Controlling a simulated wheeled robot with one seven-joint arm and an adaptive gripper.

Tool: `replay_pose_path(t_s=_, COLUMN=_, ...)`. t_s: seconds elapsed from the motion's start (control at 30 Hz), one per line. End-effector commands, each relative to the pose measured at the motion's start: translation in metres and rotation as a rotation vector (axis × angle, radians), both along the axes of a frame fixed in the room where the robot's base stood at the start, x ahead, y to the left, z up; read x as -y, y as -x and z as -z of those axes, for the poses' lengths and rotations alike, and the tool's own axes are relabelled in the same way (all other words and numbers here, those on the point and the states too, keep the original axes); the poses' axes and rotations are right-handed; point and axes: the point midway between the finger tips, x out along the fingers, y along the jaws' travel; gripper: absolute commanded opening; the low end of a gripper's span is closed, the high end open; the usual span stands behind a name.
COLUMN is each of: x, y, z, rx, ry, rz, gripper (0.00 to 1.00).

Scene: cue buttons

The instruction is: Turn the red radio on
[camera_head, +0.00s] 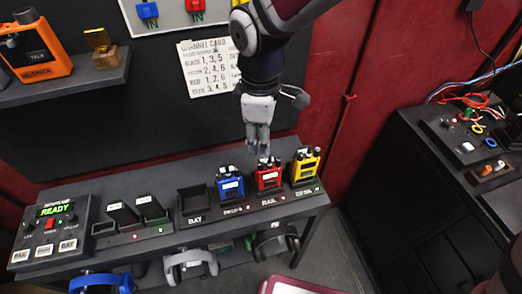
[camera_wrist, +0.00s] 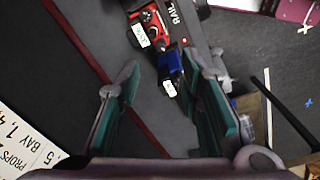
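The red radio (camera_head: 268,180) stands upright in a dock on the bench, between the blue radio (camera_head: 230,187) and the yellow radio (camera_head: 304,168). Each has dark knobs on top and a pale label. My gripper (camera_head: 259,148) points down just above and behind the red radio, apart from it. In the wrist view my gripper (camera_wrist: 162,66) is open and empty. There the red radio (camera_wrist: 150,27) lies beyond the fingertips, and the blue radio (camera_wrist: 171,68) shows between the fingers. The red radio's knob setting is too small to read.
An empty bay (camera_head: 194,200) and two dark docked units (camera_head: 138,215) stand left of the radios. A console reading READY (camera_head: 55,210) is at the far left. Headsets (camera_head: 190,265) hang below the bench. A channel card (camera_head: 209,68) is on the wall. A dark cabinet (camera_head: 440,180) stands at right.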

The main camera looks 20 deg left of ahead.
Motion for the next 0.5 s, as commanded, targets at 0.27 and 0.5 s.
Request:
replay_pose_path(t_s=0.27, x=0.000, y=0.001, z=-0.033, rx=0.001, ry=0.000, rz=-0.001, gripper=0.33)
replay_pose_path(t_s=0.5, x=0.000, y=0.001, z=-0.036, rx=-0.001, ry=0.001, rz=-0.001, gripper=0.33)
